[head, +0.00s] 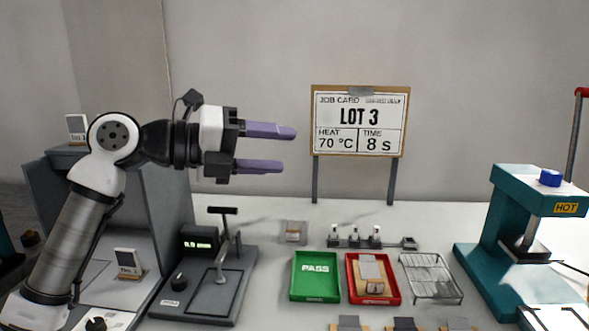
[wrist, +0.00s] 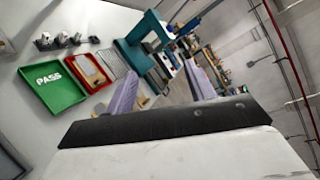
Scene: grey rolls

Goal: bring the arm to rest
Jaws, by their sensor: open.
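My gripper (head: 265,148) is raised at the left of the head view, well above the table, with its purple fingers pointing right. The fingers are apart and nothing is between them. In the wrist view my gripper (wrist: 162,85) also shows its two purple fingers spread, with only the distant bench and room behind them. My arm rises from the lower left and bends at a white joint, clear of the table.
A grey lever device (head: 215,285) stands below my gripper. A green PASS tray (head: 316,290), a red tray (head: 352,285) holding a block, and a wire rack (head: 432,275) lie to the right. A teal press (head: 500,220) marked HOT stands far right. A job card board (head: 360,90) stands behind.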

